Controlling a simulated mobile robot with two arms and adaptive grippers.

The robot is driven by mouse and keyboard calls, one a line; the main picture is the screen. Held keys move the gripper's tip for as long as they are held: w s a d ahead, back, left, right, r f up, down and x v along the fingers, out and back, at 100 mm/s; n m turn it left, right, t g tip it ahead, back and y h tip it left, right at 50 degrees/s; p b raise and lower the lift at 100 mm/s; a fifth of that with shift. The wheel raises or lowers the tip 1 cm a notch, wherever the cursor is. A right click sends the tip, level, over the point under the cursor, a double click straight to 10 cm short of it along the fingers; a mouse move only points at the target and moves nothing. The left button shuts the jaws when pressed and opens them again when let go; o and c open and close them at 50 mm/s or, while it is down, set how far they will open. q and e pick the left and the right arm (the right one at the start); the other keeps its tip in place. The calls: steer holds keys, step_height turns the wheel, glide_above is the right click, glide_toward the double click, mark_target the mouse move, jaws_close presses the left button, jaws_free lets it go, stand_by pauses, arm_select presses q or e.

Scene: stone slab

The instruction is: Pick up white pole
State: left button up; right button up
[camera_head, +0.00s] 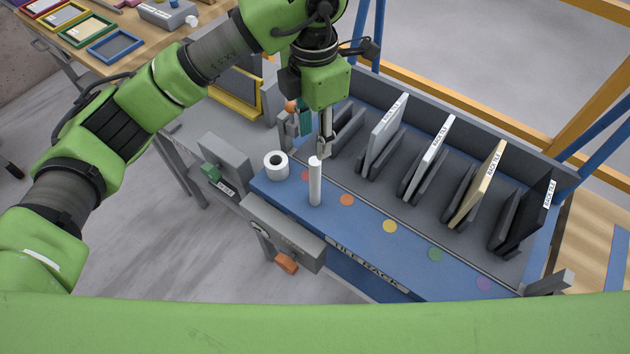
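The white pole (315,184) is a thin, roughly upright cylinder at the front left of the blue tile rack (340,225). Its lower end shows against the rack's blue front ledge; I cannot tell whether it touches the ledge. My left gripper (325,150) points down, with its fingertips at or just behind the pole's top in the picture. The fingers overlap each other and the pole's top, so I cannot tell whether they are open or shut on it. My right gripper is out of view.
A white ring or roll (276,165) sits left of the pole. Several upright tiles, including a white one (388,135) and a black one (535,215), stand in slots to the right. Coloured dots mark the mostly clear ledge. A wooden table (140,35) with coloured frames is at upper left.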

mark_target(314, 161)
arm_select(q)
step_height(314, 161, down, 8)
steer(key=shift+r+p, duration=0.1)
steer(key=shift+p, duration=0.8)
steer(key=shift+s+f+p, duration=0.1)
steer(key=shift+f+p, duration=0.4)
steer(key=shift+f, duration=0.1)
step_height(314, 161, down, 4)
steer(key=shift+r+p, duration=0.2)
steer(key=shift+p, duration=0.55)
steer(key=shift+f, duration=0.35)
jaws_close()
